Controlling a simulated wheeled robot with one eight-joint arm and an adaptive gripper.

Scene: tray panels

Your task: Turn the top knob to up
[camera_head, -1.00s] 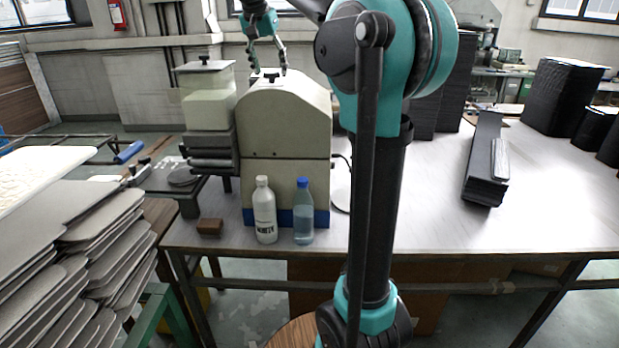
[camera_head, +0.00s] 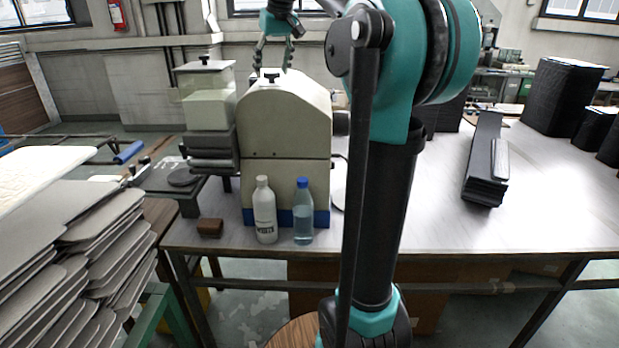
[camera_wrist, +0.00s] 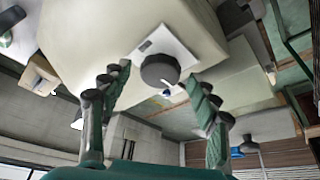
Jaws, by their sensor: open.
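The top knob (camera_head: 270,76) is a small black knob on top of the cream machine (camera_head: 285,120). In the wrist view the knob (camera_wrist: 160,70) is round and dark, on a pale square plate, with a small light mark on its edge. My gripper (camera_head: 272,64) is open above the machine top, its fingers pointing down on either side of the knob. In the wrist view the two fingers are apart, left and right of the knob, with visible gaps. I cannot tell exactly how high the fingertips are.
A white bottle (camera_head: 264,210) and a blue-capped bottle (camera_head: 303,212) stand before the machine. A clear-topped hopper (camera_head: 208,100) with its own black knob stands to its left. Stacked trays (camera_head: 75,260) fill the left front. The table (camera_head: 430,215) is mostly clear at right.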

